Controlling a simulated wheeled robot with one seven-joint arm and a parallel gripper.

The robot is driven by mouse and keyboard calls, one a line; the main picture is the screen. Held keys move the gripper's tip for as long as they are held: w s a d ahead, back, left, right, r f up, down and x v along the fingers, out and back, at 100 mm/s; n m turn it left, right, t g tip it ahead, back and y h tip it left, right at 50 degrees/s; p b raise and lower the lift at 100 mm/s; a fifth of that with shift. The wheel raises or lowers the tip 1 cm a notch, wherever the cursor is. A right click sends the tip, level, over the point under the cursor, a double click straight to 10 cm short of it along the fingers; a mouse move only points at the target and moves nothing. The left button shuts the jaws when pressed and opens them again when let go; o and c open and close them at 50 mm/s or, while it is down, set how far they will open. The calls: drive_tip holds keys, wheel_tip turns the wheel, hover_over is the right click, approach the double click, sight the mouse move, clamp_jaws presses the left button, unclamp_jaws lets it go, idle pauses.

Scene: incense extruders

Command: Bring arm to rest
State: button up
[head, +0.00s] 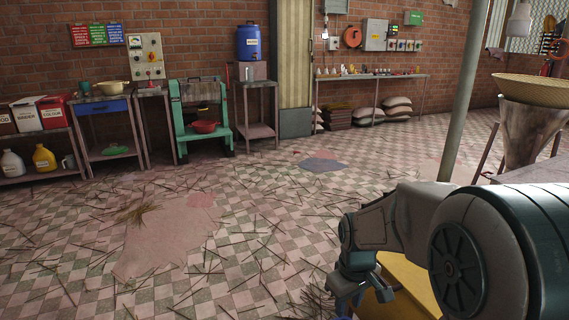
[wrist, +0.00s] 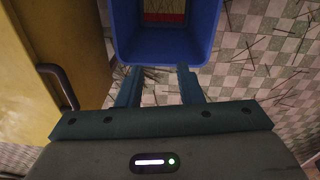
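My arm reaches forward from the lower right of the head view and bends down, with its hand low beside a yellow cabinet (head: 408,290). In the wrist view my gripper (wrist: 162,72) shows two dark teal fingers with a clear gap between them. Nothing is seen between the fingers. A blue open-topped bin (wrist: 124,45) lies just past the fingertips. I cannot tell whether the fingertips touch its rim. The fingertips are not clear in the head view.
The yellow cabinet's handle (wrist: 58,85) is close on the left in the wrist view. Thin sticks litter the tiled floor (head: 250,235). A post (head: 462,90) and a funnel machine (head: 528,130) stand at right. Tables and a green press (head: 178,118) line the wall.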

drive_tip(key=s+r+m+p, duration=0.2)
drive_tip(key=s+r+p, duration=0.2)
drive_tip(key=r+p, duration=0.3)
drive_tip(key=s+r+m+t+p, duration=0.1)
drive_tip(key=s+r+p, duration=0.4)
drive_tip(key=r, duration=0.7)
drive_tip(key=s+r+m+t+p, duration=0.1)
drive_tip(key=s+r+m+p, duration=0.2)
drive_tip(key=s+r+p, duration=0.2)
drive_tip(key=p+v, duration=0.3)
drive_tip(key=v, duration=0.2)
drive_tip(key=shift+w+d+p, duration=0.3)
drive_tip(key=shift+w, duration=0.1)
drive_tip(key=shift+a+r, duration=0.1)
